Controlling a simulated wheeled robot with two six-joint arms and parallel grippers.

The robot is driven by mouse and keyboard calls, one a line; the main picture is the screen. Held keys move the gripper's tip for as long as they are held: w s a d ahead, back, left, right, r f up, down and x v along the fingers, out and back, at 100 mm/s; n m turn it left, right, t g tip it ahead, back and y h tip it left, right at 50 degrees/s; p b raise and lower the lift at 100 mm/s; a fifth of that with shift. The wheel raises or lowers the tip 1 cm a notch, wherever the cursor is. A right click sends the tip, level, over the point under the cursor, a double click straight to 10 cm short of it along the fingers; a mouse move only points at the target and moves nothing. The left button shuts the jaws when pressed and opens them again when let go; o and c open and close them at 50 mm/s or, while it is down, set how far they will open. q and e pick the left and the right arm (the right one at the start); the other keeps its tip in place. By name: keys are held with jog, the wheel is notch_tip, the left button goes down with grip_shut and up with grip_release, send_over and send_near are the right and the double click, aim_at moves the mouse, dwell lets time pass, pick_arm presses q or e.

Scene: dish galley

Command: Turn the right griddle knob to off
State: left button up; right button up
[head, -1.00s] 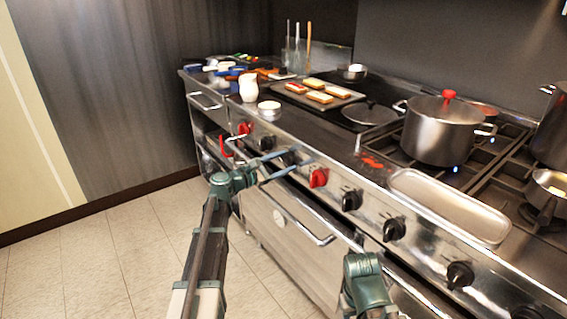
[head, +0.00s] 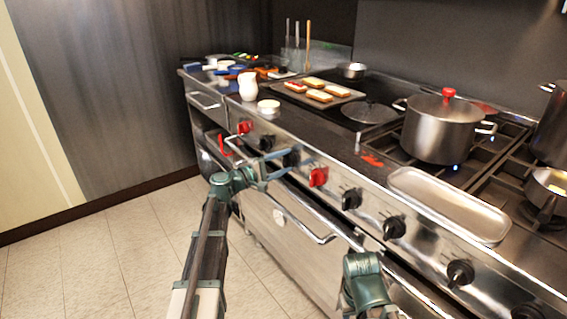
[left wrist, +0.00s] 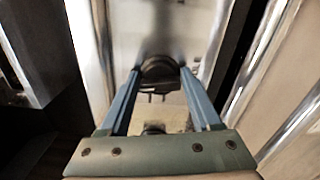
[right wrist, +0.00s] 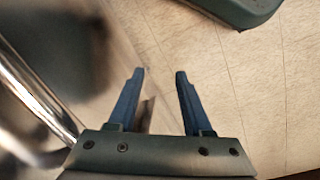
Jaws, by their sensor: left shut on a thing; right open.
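A row of knobs runs along the steel front panel of the range. My left gripper (head: 287,162) is shut on a black knob (head: 291,152) below the flat griddle, between another black knob (head: 267,142) and a red knob (head: 318,177). In the left wrist view the dark round knob (left wrist: 160,68) sits between the two blue fingertips, one on each side. Its pointer direction cannot be told. My right gripper (right wrist: 159,75) is open and empty over the pale floor; in the head view its fingers are mostly hidden behind its wrist.
Below the knobs is an oven door handle (head: 300,223). More black knobs (head: 394,228) line the panel rightwards. On top are a tray of toast (head: 345,93), a lid (head: 369,112), a large pot (head: 438,130) and a long steel tray (head: 445,207). The floor (head: 110,240) at left is clear.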

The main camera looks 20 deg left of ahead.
pick_arm(q)
jog(key=shift+f+m, duration=0.1)
jog(key=shift+m, duration=0.9)
jog(key=o, duration=1.4)
jog(key=shift+c, duration=0.2)
jog(key=v, duration=1.3)
jog(key=shift+s+a, duration=0.25)
jog(key=shift+s, duration=0.05)
